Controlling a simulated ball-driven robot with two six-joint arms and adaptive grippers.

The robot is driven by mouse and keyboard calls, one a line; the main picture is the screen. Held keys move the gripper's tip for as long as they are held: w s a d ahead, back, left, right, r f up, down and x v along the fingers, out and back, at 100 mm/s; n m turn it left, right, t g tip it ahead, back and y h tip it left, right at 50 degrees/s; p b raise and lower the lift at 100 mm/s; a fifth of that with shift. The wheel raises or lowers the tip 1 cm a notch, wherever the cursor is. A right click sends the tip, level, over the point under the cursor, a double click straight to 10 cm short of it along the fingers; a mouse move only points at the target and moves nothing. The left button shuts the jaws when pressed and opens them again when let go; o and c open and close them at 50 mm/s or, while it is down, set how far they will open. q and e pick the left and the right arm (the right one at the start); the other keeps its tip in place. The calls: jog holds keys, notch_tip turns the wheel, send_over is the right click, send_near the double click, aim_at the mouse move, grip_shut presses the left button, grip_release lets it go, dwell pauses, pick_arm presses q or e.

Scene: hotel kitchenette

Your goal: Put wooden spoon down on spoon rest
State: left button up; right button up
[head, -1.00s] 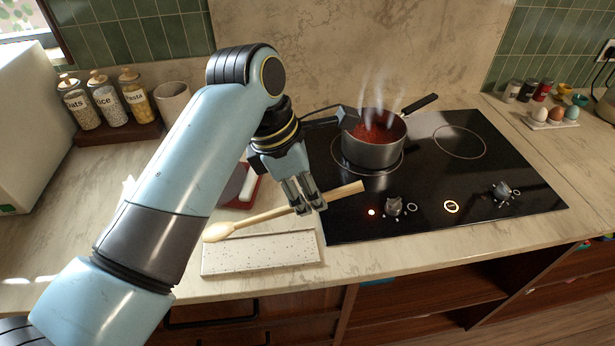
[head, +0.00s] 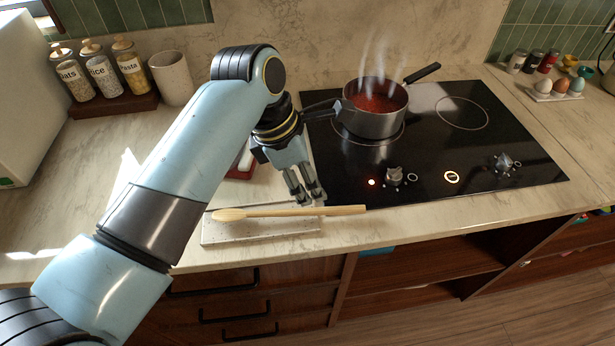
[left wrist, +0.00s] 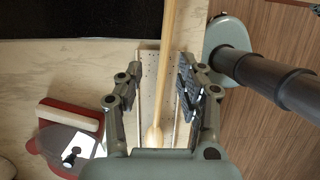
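The wooden spoon (head: 285,212) lies along the pale speckled spoon rest (head: 262,232), its bowl end at the left and its handle reaching past the rest's right end. In the left wrist view, the spoon (left wrist: 168,50) runs over the rest (left wrist: 149,85) with its bowl inside the rest's outline. My left gripper (head: 309,198) is just above the handle. In the left wrist view, its fingers (left wrist: 157,90) are spread, with the spoon between them and gaps on both sides. My right gripper is not in view.
A steaming pot of red sauce (head: 370,122) stands on the black cooktop (head: 450,165), right of the gripper. A red-and-white item (left wrist: 70,130) lies beside the rest. Labelled jars (head: 100,70) stand at the back left. The counter's front edge is close to the rest.

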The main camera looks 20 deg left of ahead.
pick_arm(q)
jog(key=shift+o, duration=0.2)
jog(key=v, duration=1.2)
jog(key=shift+s+f, duration=0.1)
jog(key=shift+s, duration=0.05)
